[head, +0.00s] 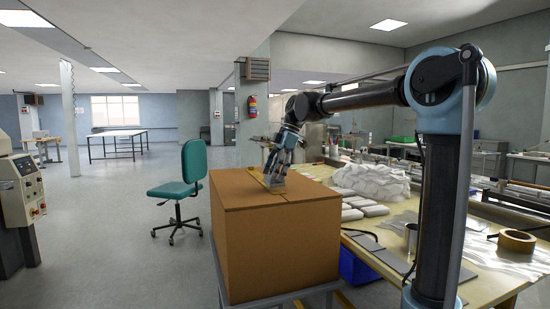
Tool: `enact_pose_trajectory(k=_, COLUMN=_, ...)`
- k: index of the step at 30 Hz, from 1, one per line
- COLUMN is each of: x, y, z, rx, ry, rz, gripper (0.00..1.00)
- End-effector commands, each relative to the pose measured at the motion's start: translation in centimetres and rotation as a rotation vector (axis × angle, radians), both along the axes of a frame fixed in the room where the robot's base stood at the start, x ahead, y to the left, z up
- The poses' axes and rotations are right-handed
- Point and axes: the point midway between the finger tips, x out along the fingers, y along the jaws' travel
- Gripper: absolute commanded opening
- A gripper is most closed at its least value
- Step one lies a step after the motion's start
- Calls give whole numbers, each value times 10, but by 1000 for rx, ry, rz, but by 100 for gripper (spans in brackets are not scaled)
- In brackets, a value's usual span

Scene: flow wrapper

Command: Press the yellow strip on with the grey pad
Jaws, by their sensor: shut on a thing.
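A large brown cardboard box (275,250) stands at the centre with its top closed. A yellow strip (256,177) lies along the middle of the box top and runs up to my gripper. My gripper (275,184) points down at the box top, over the near part of the strip. It is shut on a small greyish piece, which looks like the grey pad (277,188). The pad is low at the strip; I cannot tell whether it touches. The fingers hide part of the strip.
A cluttered work table (485,290) on the right holds white packs (370,182), a tape roll (516,240) and a metal cup (411,238). A green chair (193,170) stands left of the box. Open floor lies to the left.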

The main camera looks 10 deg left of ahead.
Motion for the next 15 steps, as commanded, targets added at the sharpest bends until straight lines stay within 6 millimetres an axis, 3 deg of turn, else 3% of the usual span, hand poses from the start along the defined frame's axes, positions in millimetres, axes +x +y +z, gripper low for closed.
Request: enact_pose_trajectory(k=15, x=0, y=0, z=-19, rx=0, ry=0, rz=0, gripper=40)
